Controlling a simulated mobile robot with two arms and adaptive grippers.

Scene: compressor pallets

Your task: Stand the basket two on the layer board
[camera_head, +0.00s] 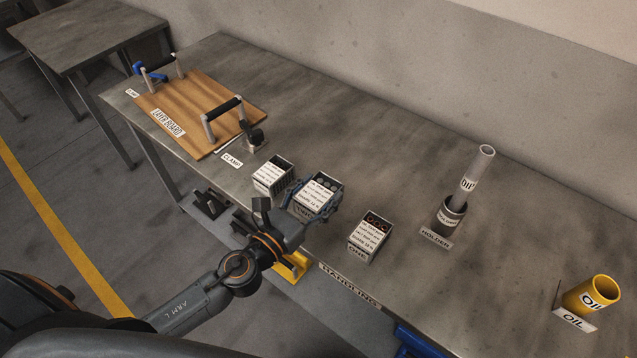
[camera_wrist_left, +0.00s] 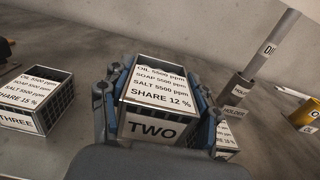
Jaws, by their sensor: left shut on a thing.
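Basket two (camera_head: 318,193) is a small grey open box with a printed label, and "TWO" shows on its front in the left wrist view (camera_wrist_left: 152,130). My left gripper (camera_head: 316,203) is shut on it, with a blue-grey finger on each side. I cannot tell whether the basket touches the table or is slightly above it. The layer board (camera_head: 222,92) is a brown wooden board with two dark-topped handles, lying at the far left of the table. My right gripper is not in view.
Basket three (camera_wrist_left: 36,103) stands left of basket two, and basket one (camera_head: 369,238) stands right of it. A clamp (camera_head: 254,138) sits at the board's near right corner. A holder (camera_head: 449,215) with a grey tube and a yellow oil cup (camera_head: 592,294) stand further right.

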